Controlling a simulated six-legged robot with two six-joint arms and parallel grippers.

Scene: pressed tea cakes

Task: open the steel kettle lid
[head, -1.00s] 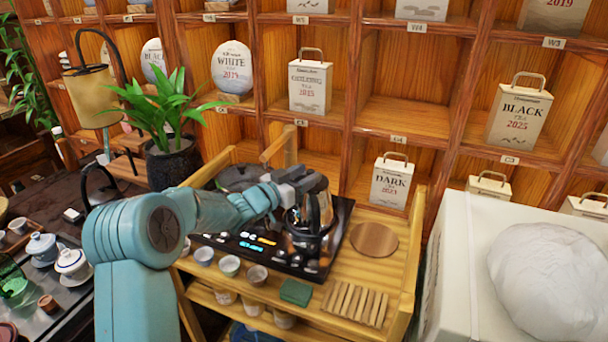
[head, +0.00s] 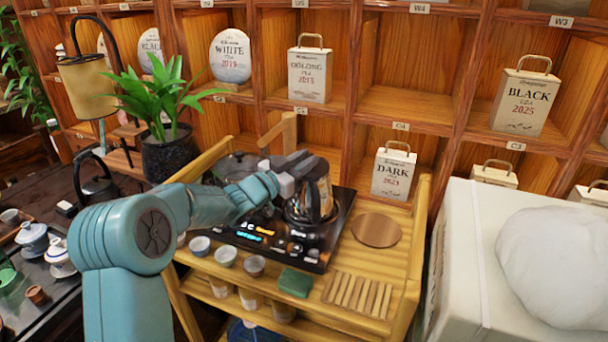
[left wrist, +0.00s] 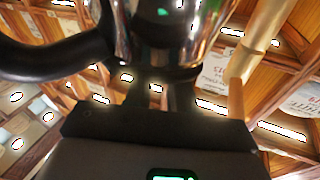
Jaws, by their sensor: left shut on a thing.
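The steel kettle (head: 318,190) stands upright on the black tea stove (head: 262,236), with shiny sides and a dark handle. My left gripper (head: 298,168) is at the kettle's top on the left side, shut on what looks like the lid; its fingers hide the lid's edge. In the left wrist view the fingers (left wrist: 158,98) meet a dark rim on the shiny kettle (left wrist: 180,35). The black handle (left wrist: 50,58) curves in from the left there. Whether the lid is raised cannot be told. My right gripper is not in view.
Small cups (head: 226,256), a green block (head: 295,282), a slatted wooden rest (head: 357,296) and a round wooden board (head: 376,230) surround the stove on the wooden cart. A potted plant (head: 166,140) stands left. Shelves with tea boxes (head: 310,75) rise behind.

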